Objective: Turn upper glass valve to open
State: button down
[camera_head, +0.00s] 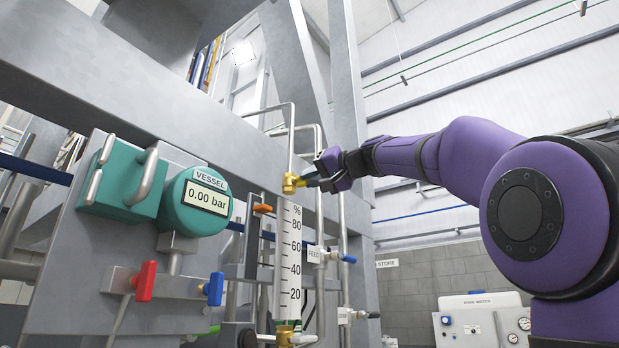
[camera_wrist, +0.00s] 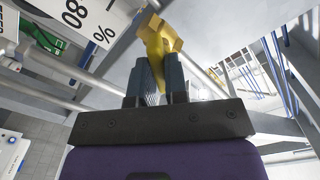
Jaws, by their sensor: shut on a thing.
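The upper glass valve (camera_head: 291,183) is a brass fitting at the top of the upright gauge glass (camera_head: 288,260), which carries a % scale. In the wrist view the brass valve (camera_wrist: 160,40) is straight ahead of the fingers. My gripper (camera_head: 317,178) reaches it from the right. Its two dark blue-grey fingers (camera_wrist: 157,82) are shut on part of the valve. The fingers hide the gripped part, so the handle's exact angle cannot be told.
A panel on the left carries the VESSEL gauge (camera_head: 196,201) reading 0.00 bar, a red lever (camera_head: 146,281) and a blue lever (camera_head: 215,289). A lower brass fitting (camera_head: 284,335) sits below.

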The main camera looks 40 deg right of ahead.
jog(key=shift+f+n, duration=0.1)
jog(key=shift+n, duration=1.3)
jog(key=n, duration=0.4)
jog(key=c, duration=1)
grip_release()
jog(key=v, duration=0.7)
